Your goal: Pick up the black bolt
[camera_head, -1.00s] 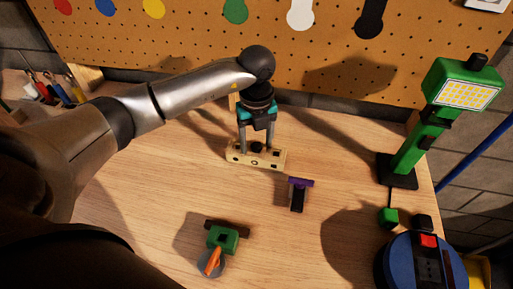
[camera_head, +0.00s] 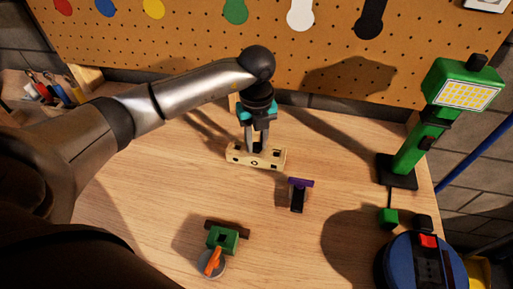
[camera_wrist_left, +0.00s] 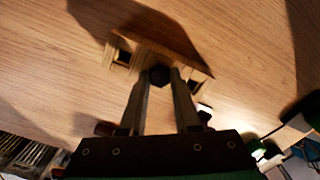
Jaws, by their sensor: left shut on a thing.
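The black bolt (camera_head: 259,149) is a small dark piece at the middle of a pale wooden block (camera_head: 239,158) with holes, which lies on the workbench. My left gripper (camera_head: 256,147) reaches down over the block with its fingers close together, shut on the bolt. In the left wrist view the bolt's dark, angular head (camera_wrist_left: 159,74) sits between the two fingertips (camera_wrist_left: 160,83), with the block (camera_wrist_left: 180,42) around and beyond it. I cannot tell whether the bolt is still seated in the block. My right gripper is not in view.
A purple and black clamp-like item (camera_head: 299,193) lies right of the block. A green and orange tool (camera_head: 223,240) lies nearer. A green work lamp (camera_head: 408,155) and a blue round device (camera_head: 399,262) stand at right. A pegboard (camera_head: 200,45) rises behind.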

